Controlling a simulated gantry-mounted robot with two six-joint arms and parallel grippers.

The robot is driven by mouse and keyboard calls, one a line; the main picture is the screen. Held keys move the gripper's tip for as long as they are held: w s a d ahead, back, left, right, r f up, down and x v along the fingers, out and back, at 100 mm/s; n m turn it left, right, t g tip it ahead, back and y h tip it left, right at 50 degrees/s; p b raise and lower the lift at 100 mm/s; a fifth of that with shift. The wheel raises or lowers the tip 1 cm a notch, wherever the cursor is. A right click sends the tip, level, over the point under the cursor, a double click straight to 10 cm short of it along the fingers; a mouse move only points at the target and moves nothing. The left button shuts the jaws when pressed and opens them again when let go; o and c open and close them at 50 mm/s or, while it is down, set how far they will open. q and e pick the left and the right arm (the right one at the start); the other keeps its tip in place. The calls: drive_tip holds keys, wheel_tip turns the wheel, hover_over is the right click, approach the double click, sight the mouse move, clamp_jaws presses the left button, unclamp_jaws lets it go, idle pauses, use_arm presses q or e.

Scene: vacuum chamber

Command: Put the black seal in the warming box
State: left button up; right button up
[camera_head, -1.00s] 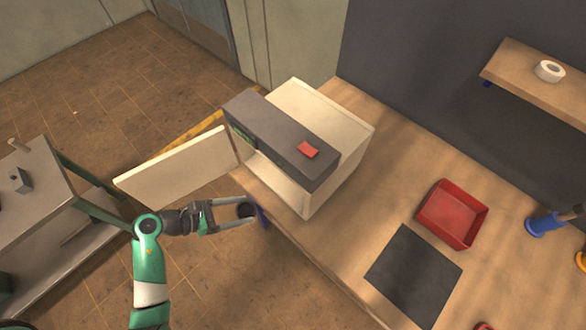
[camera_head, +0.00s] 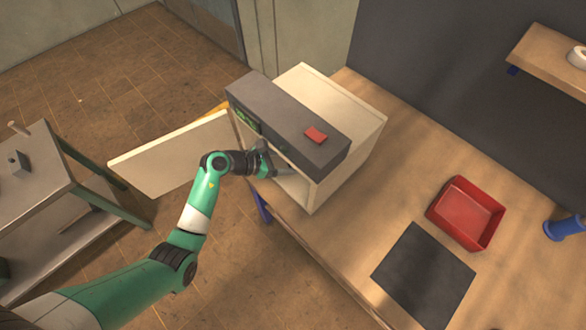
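The warming box (camera_head: 357,113) is a cream box with a dark grey front panel, standing on the wooden bench. Its cream door (camera_head: 170,155) is swung wide open to the left. My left gripper (camera_head: 282,172) reaches into the open front of the box, under the grey panel. Its fingertips are partly hidden by the panel, and whether they are parted or closed on something cannot be made out. The black seal cannot be seen now; the spot between the fingers is hidden. My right gripper is not in view.
A red rectangle (camera_head: 316,135) lies on top of the box. On the bench are a red tray (camera_head: 466,212), a dark mat (camera_head: 424,277) and a blue spool (camera_head: 563,228). A shelf (camera_head: 553,57) holds a white roll (camera_head: 578,57). A metal cart (camera_head: 45,190) stands left.

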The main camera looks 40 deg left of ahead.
use_arm(q)
wheel_tip(320, 180, down, 5)
drive_tip(key=b, duration=0.3)
drive_tip(key=shift+f, duration=0.15)
drive_tip(key=shift+w+r, duration=0.15)
drive_tip(key=shift+r, duration=0.05)
drive_tip(key=shift+f, duration=0.15)
drive_tip(key=o, duration=1.3)
drive_tip(key=shift+r, duration=0.25)
drive_tip(key=p+v, duration=0.4)
drive_tip(key=v, duration=0.8)
drive_tip(key=shift+f, duration=0.1)
